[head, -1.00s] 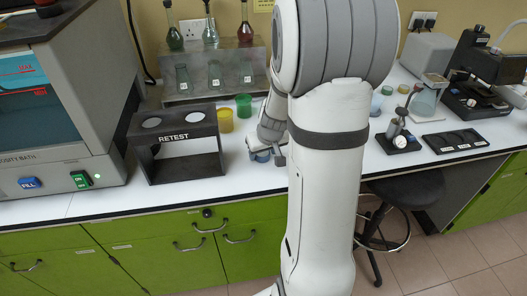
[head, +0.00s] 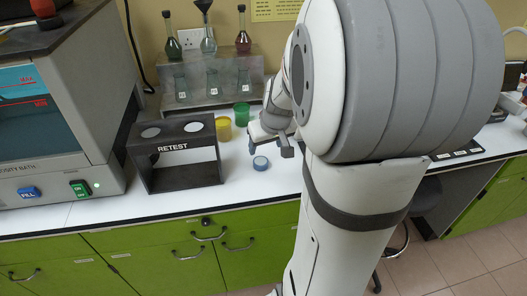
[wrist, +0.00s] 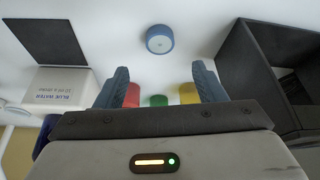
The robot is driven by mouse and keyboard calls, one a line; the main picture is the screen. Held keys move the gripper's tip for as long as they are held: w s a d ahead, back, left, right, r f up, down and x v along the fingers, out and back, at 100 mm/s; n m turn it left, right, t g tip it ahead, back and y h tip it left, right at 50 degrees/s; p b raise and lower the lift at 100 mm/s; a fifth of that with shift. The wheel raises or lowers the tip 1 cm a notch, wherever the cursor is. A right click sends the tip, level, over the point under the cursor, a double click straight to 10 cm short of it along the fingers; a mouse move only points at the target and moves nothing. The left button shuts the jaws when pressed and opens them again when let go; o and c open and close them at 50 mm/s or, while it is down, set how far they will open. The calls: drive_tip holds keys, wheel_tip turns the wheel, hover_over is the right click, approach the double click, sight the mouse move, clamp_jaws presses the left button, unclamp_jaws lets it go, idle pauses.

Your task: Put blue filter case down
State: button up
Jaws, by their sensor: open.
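The blue filter case (head: 261,163) is a small round piece standing on the white bench near its front edge, right of the black RETEST stand. In the wrist view the blue filter case (wrist: 160,39) sits at the top centre, apart from both fingers. My gripper (head: 270,144) is just above and behind the case in the head view, with its fingers partly hidden. In the wrist view my gripper (wrist: 160,82) has its two fingers spread wide with nothing between them.
The RETEST stand (head: 186,147) is close on the left. A yellow case (head: 224,128) and a green case (head: 241,114) stand behind; a red case (wrist: 132,95) shows in the wrist view. A white box (wrist: 62,90) is also near. Bare bench surrounds the blue case.

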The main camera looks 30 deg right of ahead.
drive_tip(key=s+a+r, duration=0.3)
drive_tip(key=s+a, duration=0.2)
drive_tip(key=a, duration=0.2)
drive_tip(key=shift+s+r+n+g, duration=0.25)
drive_tip(key=shift+n+g, duration=0.05)
drive_tip(key=shift+g, duration=0.1)
drive_tip(key=shift+o, duration=0.5)
drive_tip(key=s+a+g, duration=0.1)
drive_tip(key=s+a, duration=0.5)
drive_tip(key=s, duration=0.3)
drive_tip(key=shift+s+a+r, duration=0.2)
drive_tip(key=shift+r, duration=0.05)
drive_tip(key=m+t+y+p, duration=0.4)
drive_tip(key=m+y+p, duration=0.15)
drive_tip(key=m, duration=2.15)
approach(261, 161)
drive_tip(key=shift+w+f+y+b, duration=0.35)
drive_tip(key=shift+f+b, duration=0.1)
drive_tip(key=shift+b, duration=0.05)
drive_tip(key=shift+w+d+f+m, duration=0.15)
drive_tip(key=shift+d+f+m, duration=0.05)
drive_tip(key=shift+m, duration=0.2)
drive_tip(key=shift+w+a+f, duration=0.15)
drive_tip(key=shift+f, duration=0.1)
drive_tip(key=x, duration=0.7)
drive_tip(key=shift+a+r, duration=0.1)
drive_tip(key=shift+a, duration=0.15)
